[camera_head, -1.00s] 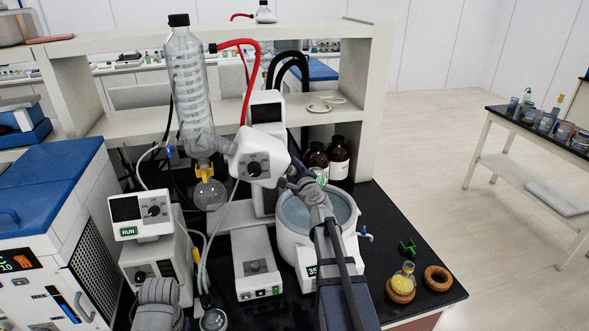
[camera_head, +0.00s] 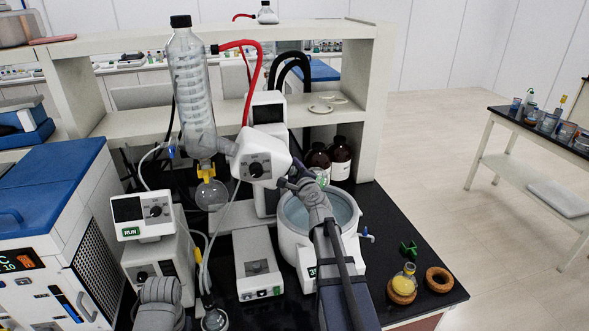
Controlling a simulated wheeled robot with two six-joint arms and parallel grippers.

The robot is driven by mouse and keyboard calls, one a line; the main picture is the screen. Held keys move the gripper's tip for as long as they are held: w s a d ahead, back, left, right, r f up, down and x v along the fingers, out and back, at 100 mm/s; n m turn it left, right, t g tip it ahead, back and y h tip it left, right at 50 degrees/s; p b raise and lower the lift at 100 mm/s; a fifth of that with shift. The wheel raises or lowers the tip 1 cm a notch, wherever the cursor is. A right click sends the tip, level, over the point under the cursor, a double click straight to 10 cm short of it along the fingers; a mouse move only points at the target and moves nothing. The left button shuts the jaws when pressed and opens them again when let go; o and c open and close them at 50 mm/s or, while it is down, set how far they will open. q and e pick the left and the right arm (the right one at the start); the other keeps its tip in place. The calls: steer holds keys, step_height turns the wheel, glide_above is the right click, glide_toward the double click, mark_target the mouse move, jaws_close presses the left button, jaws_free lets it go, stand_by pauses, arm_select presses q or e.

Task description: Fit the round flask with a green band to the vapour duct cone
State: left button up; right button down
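The round flask with a green band (camera_head: 322,175) shows only in part behind my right wrist. It is clear glass with a bit of green, above the water bath (camera_head: 287,222). My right gripper (camera_head: 294,181) is beside the right side of the evaporator head (camera_head: 262,160), where the vapour duct comes out. It appears shut on the flask's neck, though its fingers are small and partly hidden. The duct cone is hidden or too small to make out, so I cannot tell whether the flask touches it. Only a grey link of my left arm shows, at the bottom left.
A yellow-filled flask (camera_head: 404,279) sits on a cork ring at the bench's right; an empty cork ring (camera_head: 439,279) and a green clip (camera_head: 408,249) lie near. Brown bottles (camera_head: 340,158) stand behind the bath. A tall glass condenser (camera_head: 190,85) rises at the left.

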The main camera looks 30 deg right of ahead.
steer(key=shift+a, duration=0.1)
steer(key=c, duration=0.9)
jaws_free()
steer(key=o, duration=0.3)
steer(key=shift+a+r, duration=0.1)
steer(key=shift+a, duration=0.05)
steer(key=shift+o, duration=1.2)
steer(key=v, duration=0.7)
steer(key=shift+s+p, duration=0.35)
steer(key=shift+s, duration=0.05)
